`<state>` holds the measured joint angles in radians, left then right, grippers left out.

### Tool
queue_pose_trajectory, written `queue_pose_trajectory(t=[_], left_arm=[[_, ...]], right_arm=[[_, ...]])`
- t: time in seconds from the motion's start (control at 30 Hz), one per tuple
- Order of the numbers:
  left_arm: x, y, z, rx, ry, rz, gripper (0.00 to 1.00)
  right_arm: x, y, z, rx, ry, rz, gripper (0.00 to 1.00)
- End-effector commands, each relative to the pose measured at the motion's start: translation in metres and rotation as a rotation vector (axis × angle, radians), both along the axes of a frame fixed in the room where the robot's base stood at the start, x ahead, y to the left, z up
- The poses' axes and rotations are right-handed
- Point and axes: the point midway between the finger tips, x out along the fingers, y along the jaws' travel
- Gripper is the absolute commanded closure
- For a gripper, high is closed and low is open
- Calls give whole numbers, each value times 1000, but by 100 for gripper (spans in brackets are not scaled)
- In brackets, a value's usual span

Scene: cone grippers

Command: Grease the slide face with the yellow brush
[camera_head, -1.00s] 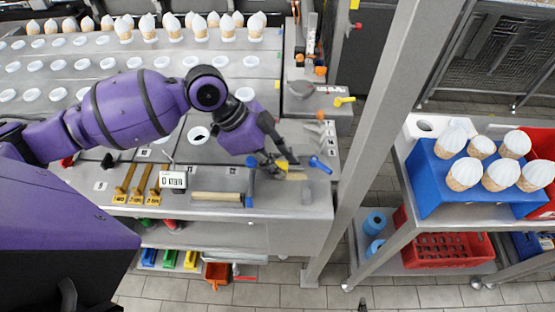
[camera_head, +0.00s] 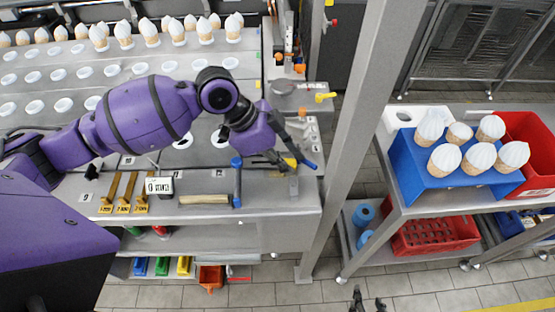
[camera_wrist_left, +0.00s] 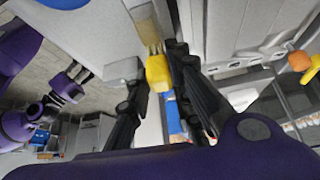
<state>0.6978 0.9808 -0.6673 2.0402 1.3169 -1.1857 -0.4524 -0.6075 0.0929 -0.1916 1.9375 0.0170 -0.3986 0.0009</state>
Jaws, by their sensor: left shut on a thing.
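My left gripper (camera_head: 287,166) is over the right end of the metal bench, shut on the yellow brush (camera_head: 290,162). In the left wrist view the yellow brush (camera_wrist_left: 158,73) sits between the two dark fingers, with a tan part at its far end. The brush tip's contact is hidden from the head view.
A blue-handled tool (camera_head: 308,164) lies right beside my left gripper. A mallet with blue head (camera_head: 237,182), a small display box (camera_head: 159,186) and yellow bars (camera_head: 125,192) lie to the left. A grey post (camera_head: 350,130) rises right of the bench.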

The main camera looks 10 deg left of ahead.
Motion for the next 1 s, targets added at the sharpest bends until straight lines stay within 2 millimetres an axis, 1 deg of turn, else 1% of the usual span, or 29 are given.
queue_pose_trajectory(t=[0.03, 0.13, 0.4, 0.57, 0.8, 1.0], left_arm=[[1, -6, 1, -3, 0, -3, 100], [3, -13, 0, -2, 2, -2, 100], [3, -15, -2, -1, 1, -1, 100], [1, -7, -2, 0, 3, -1, 100], [-6, 14, -1, 2, 5, 0, 100], [-7, 20, -1, 0, 3, -1, 100]], right_arm=[[1, 0, 1, 0, -3, 0, 60], [2, 0, 2, 1, -5, -1, 60], [6, 0, 7, 1, -14, -1, 60], [8, 1, 9, 1, -20, -1, 60], [14, 0, 16, 1, -36, -1, 60], [15, 1, 17, 1, -39, -1, 60]])
